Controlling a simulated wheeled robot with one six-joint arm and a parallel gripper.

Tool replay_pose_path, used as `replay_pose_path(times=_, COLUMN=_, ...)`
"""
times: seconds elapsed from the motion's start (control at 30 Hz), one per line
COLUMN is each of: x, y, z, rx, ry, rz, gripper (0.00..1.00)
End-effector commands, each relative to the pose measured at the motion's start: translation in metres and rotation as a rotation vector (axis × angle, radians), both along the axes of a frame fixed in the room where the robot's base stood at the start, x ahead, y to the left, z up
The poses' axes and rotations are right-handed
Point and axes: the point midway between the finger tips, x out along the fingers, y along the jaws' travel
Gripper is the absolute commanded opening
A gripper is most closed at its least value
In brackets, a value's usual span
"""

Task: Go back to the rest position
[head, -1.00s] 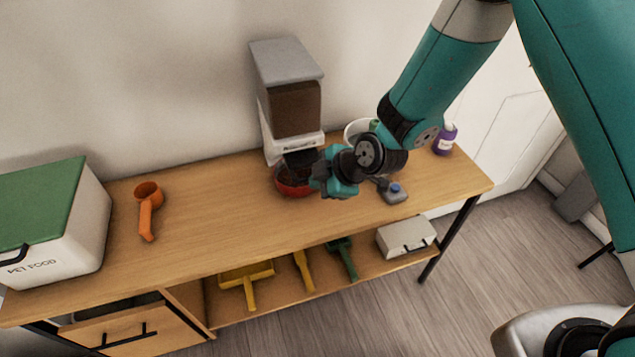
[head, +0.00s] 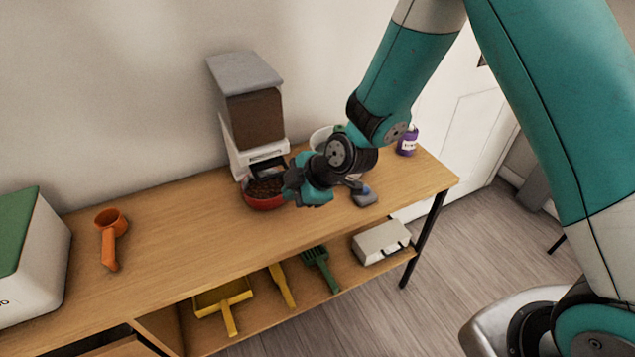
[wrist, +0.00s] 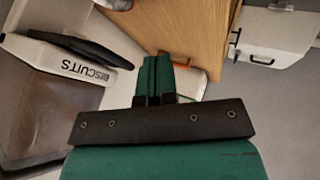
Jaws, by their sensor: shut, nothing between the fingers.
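My gripper (head: 289,182) is in front of the food dispenser (head: 245,110), beside the right edge of the red bowl (head: 262,202) in the head view. The bowl holds brown kibble and sits under the dispenser's spout. In the wrist view, the green fingers of my gripper (wrist: 154,82) are together with nothing between them. The dispenser's front, lettered BISCUITS (wrist: 86,70), shows at the left of that view. From the head view I cannot tell whether the gripper touches the bowl.
An orange scoop (head: 110,240) and a green-lidded bin (head: 35,270) are on the left of the wooden table (head: 180,225). A small grey device with a blue button (head: 364,198), a white bowl (head: 321,138) and a purple jar (head: 407,142) are on the right. The lower shelf holds tools.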

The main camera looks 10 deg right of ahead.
Motion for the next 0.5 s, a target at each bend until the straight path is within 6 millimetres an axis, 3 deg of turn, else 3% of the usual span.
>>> replay_pose_path(times=0.03, x=-0.002, y=-0.007, z=0.013, rx=0.004, ry=-0.011, rz=-0.005, gripper=0.0)
replay_pose_path(times=0.2, x=-0.018, y=-0.025, z=0.042, rx=0.003, ry=-0.009, rz=-0.002, gripper=0.0)
replay_pose_path(times=0.5, x=-0.033, y=-0.042, z=0.067, rx=0.003, ry=-0.004, rz=-0.001, gripper=0.0)
